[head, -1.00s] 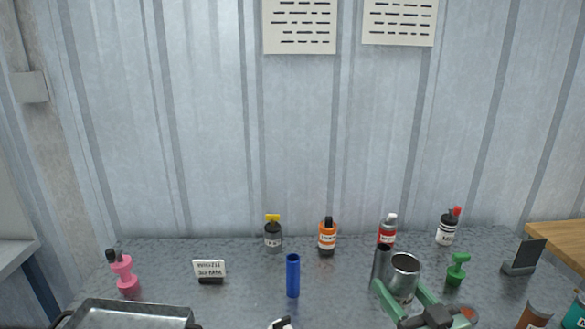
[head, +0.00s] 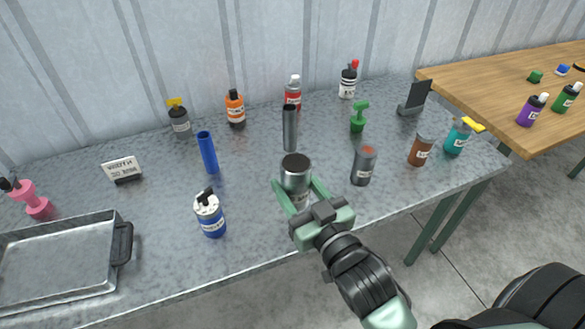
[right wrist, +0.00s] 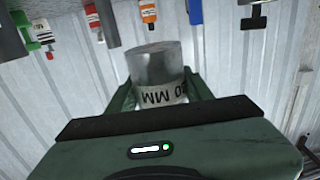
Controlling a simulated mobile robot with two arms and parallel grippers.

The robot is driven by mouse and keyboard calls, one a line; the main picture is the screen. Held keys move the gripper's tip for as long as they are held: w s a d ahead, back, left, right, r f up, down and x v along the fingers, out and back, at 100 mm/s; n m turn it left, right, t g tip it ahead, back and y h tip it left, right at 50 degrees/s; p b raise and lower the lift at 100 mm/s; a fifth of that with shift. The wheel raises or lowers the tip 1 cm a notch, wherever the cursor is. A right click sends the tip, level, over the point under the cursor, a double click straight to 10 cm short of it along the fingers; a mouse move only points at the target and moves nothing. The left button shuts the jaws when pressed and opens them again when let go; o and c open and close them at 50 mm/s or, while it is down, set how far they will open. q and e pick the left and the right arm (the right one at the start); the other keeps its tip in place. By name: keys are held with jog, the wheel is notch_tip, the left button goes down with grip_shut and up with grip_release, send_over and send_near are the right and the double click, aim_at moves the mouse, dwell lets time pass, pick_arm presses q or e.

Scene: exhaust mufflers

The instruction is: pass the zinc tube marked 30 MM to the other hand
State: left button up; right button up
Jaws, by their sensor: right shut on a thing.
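The zinc tube (head: 296,172) is a wide, short, shiny grey cylinder with an open dark top and a pale label band. In the right wrist view the tube (right wrist: 155,66) fills the space between the fingers, and its label reads "0 MM", with the leading digit hidden. My right gripper (head: 300,198) is shut on the tube around its lower part. I cannot tell whether its base touches the table. My left gripper is not in view.
A narrower dark grey tube (head: 289,130) stands just behind the held one, and a blue tube (head: 207,152) stands left. A blue-white bottle (head: 210,216) and a grey can (head: 363,167) flank it. A metal tray (head: 60,262) lies left. The table's front-middle strip is clear.

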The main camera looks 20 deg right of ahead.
jog(key=a+r+n+g+y, duration=0.1)
jog(key=a+n+g+y, duration=0.9)
jog(key=a+y, duration=0.4)
jog(key=shift+a+r+n+y, duration=0.3)
jog(key=shift+a+r+n, duration=0.1)
jog(key=shift+a+n, duration=0.4)
